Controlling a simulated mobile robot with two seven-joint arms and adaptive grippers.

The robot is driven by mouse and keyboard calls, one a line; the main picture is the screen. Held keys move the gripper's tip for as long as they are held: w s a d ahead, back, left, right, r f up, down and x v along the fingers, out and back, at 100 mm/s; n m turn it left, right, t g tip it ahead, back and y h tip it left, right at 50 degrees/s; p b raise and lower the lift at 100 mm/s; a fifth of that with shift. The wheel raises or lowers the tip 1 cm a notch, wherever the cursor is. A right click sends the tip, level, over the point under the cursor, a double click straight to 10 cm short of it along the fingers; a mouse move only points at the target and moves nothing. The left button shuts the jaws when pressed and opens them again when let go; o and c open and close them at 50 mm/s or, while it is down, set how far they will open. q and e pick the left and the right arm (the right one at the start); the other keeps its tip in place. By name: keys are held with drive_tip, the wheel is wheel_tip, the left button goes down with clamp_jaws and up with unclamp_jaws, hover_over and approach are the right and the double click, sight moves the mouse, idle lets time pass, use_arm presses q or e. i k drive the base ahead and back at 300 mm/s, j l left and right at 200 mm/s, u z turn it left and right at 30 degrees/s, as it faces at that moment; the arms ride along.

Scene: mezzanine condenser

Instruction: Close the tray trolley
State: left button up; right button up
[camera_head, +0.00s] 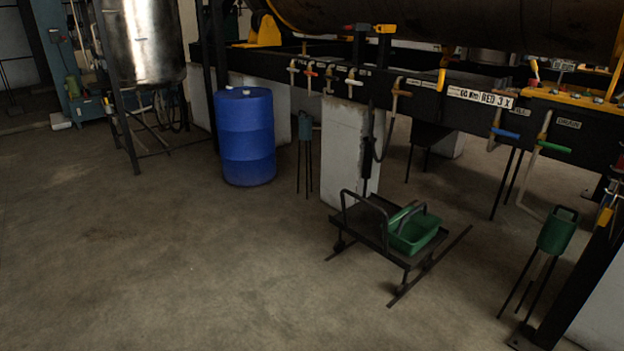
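The tray trolley (372,224) is a low dark cart on the floor, right of the picture's middle. It has a raised bar handle at its left end and stands across two dark floor rails. A green tray (414,236) with a dark arched handle sits on its right part. The trolley is in front of a pale concrete block. I cannot tell from here how far along its rails it stands. Neither of my grippers shows in the head view.
A blue drum (246,137) stands behind and left of the trolley. A green container on thin legs (557,232) stands at the right, beside a dark post. A black beam with valves and pipes (440,92) runs above. The floor at left and front is clear.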

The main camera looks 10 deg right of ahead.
sight(361, 220)
drive_tip(key=i+l+z, duration=0.15)
drive_tip(key=i+l, duration=0.2)
drive_tip(key=l, duration=0.25)
drive_tip(key=i+l+z, duration=0.15)
drive_tip(key=i+l, duration=0.25)
drive_tip(key=l, duration=0.15)
drive_tip(key=i+z, duration=0.15)
drive_tip(key=i, duration=1.1)
